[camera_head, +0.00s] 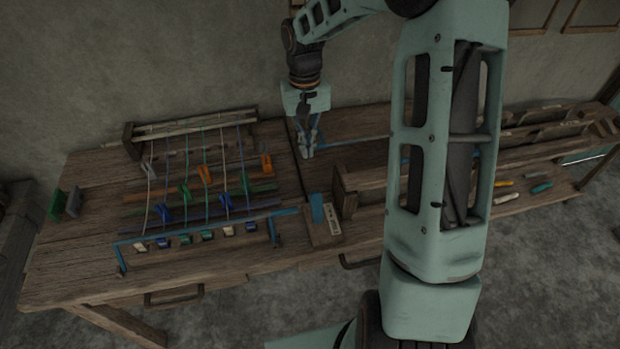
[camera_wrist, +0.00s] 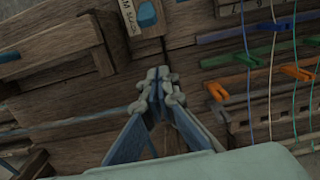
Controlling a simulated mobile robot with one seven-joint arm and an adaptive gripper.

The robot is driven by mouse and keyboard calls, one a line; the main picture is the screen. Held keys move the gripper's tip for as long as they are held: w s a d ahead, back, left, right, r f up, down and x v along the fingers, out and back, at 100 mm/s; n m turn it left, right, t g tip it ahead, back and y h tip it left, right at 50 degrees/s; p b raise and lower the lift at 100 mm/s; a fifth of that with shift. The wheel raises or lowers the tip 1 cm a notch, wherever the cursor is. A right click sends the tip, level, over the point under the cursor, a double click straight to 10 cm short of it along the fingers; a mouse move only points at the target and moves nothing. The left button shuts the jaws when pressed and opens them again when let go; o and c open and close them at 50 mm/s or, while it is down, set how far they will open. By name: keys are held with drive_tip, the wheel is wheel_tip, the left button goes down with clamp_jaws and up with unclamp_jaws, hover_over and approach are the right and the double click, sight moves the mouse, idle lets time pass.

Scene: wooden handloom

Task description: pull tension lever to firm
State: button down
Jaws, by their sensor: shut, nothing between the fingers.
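The tension lever shows as a blue piece (camera_head: 317,207) on a small wooden block with a pale label (camera_head: 334,227), right of the loom's front bar. The wrist view shows this blue piece (camera_wrist: 147,14) at the top edge, beside a label that partly reads "M SLACK"; the rest is cut off. My gripper (camera_head: 308,152) is shut and empty above the bench, behind the lever block and apart from it. Its closed fingertips (camera_wrist: 160,78) also show in the wrist view, with bare wood between them and the block.
The loom's coloured threads and clips (camera_head: 205,175) spread left of my gripper, with a wooden rear beam (camera_head: 195,124). A blue bar (camera_head: 190,229) runs along the front. A wooden box-like frame (camera_head: 360,180) stands right of the lever block. Shelves with small tools lie far right.

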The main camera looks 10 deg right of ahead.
sight(317, 209)
drive_tip(key=shift+s+f, duration=0.1)
drive_tip(key=shift+f, duration=0.05)
drive_tip(key=f, duration=0.6)
drive_tip(key=s+f+p, duration=0.1)
drive_tip(key=f, duration=0.2)
drive_tip(key=shift+s+f, duration=0.1)
drive_tip(key=shift+f, duration=0.25)
drive_tip(key=shift+s+r+p, duration=0.25)
drive_tip(key=shift+s+r, duration=0.15)
drive_tip(key=shift+s, duration=0.4)
drive_tip(key=shift+s+r+p, duration=0.25)
drive_tip(key=shift+s+r, duration=0.15)
drive_tip(key=shift+s, duration=0.4)
